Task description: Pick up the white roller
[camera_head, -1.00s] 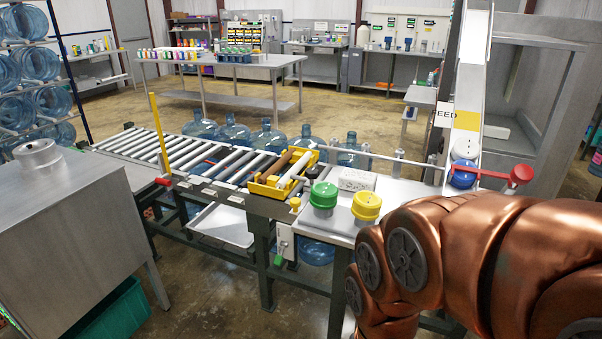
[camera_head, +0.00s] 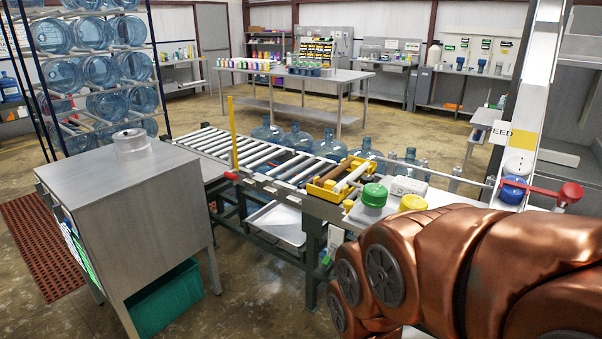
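The white roller (camera_head: 352,178) lies in a yellow tray (camera_head: 322,192) at the right end of the roller conveyor. A brown roller (camera_head: 335,173) lies beside it on its left in the same tray. My copper-coloured arm fills the lower right of the head view, to the right of the tray and apart from it. My gripper is not in view.
Green (camera_head: 374,195) and yellow (camera_head: 413,203) lidded jars and a white block (camera_head: 409,187) stand right of the tray. A steel cabinet (camera_head: 130,190) stands at left. Blue jugs (camera_head: 299,138) line the conveyor's far side.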

